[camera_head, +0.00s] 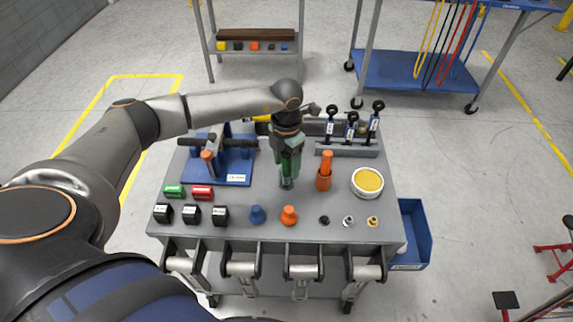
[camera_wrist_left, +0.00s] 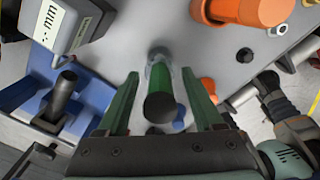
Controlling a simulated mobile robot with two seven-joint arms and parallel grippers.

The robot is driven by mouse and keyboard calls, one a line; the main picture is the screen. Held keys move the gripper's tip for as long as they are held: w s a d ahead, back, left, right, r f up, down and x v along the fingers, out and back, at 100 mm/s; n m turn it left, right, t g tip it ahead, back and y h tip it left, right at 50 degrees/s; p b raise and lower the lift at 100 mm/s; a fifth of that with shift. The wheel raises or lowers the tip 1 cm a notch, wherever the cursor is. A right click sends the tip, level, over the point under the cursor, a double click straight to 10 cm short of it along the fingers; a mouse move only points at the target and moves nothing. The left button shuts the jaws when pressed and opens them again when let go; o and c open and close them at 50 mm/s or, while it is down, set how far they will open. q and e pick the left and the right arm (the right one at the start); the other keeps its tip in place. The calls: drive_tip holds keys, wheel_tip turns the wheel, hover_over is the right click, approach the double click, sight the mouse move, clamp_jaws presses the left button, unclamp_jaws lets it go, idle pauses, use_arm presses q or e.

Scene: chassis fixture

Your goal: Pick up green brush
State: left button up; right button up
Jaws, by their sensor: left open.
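The green brush (camera_head: 287,174) stands upright on the grey table top near its middle, its lower end pale grey. My left gripper (camera_head: 289,155) points down over it from above. In the left wrist view the brush (camera_wrist_left: 163,83) shows its dark round end between the two green fingers of the gripper (camera_wrist_left: 160,78). The fingers are open on either side of it, with a visible gap on both sides. The gripper hides part of the brush in the head view. My right gripper does not show.
An orange holder (camera_head: 323,180) stands close to the right, with a yellow-filled dish (camera_head: 368,182) beyond it. A blue fixture (camera_head: 222,176) is to the left. Black-knobbed tools (camera_head: 351,128) stand behind right. Small blue (camera_head: 257,215) and orange (camera_head: 289,216) pieces sit in front.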

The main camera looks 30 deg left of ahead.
use_arm(q)
drive_tip(key=shift+c, duration=0.3)
clamp_jaws()
idle(0.3)
